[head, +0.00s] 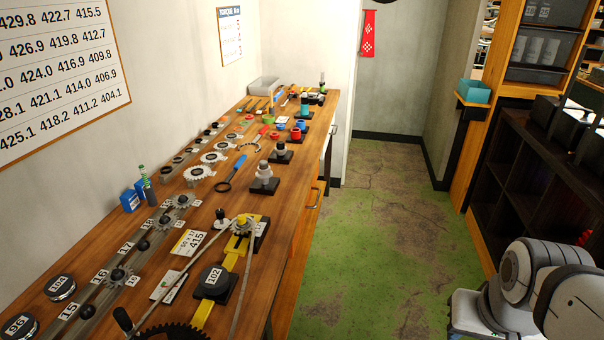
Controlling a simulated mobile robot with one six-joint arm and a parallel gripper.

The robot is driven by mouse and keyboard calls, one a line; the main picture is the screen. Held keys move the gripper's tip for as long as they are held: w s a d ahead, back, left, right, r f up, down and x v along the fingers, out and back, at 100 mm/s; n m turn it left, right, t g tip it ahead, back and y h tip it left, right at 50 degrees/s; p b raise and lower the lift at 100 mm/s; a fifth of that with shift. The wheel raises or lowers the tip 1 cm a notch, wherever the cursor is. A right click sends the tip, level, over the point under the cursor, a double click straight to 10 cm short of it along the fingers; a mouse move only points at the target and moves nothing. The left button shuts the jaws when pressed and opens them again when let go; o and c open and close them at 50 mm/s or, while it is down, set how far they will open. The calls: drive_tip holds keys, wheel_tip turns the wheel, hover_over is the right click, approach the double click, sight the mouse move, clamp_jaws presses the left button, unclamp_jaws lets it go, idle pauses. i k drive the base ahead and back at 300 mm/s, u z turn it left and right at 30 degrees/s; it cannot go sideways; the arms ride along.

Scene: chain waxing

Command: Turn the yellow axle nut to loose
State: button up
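A small yellow piece that looks like the axle nut (241,221) sits on top of a small sprocket at the far end of a yellow bar (231,261) on the bench. A chain (187,268) runs from around this sprocket towards a large dark chainring (178,331) at the bottom edge of the picture. Whether the nut is tight or loose cannot be told. My gripper is not in view. White and grey links of my arm show at the bottom right, over the floor and well apart from the bench.
The wooden bench (285,205) is crowded with sprockets on a rail, numbered discs, tools and small stands. A black block marked 102 (212,282) sits on the yellow bar. The green floor (365,240) right of the bench is clear. Dark shelves (520,150) stand at the right.

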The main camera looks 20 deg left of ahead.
sight(242, 219)
drive_tip(key=u, duration=0.35)
drive_tip(key=i, duration=1.1)
drive_tip(key=u, duration=0.85)
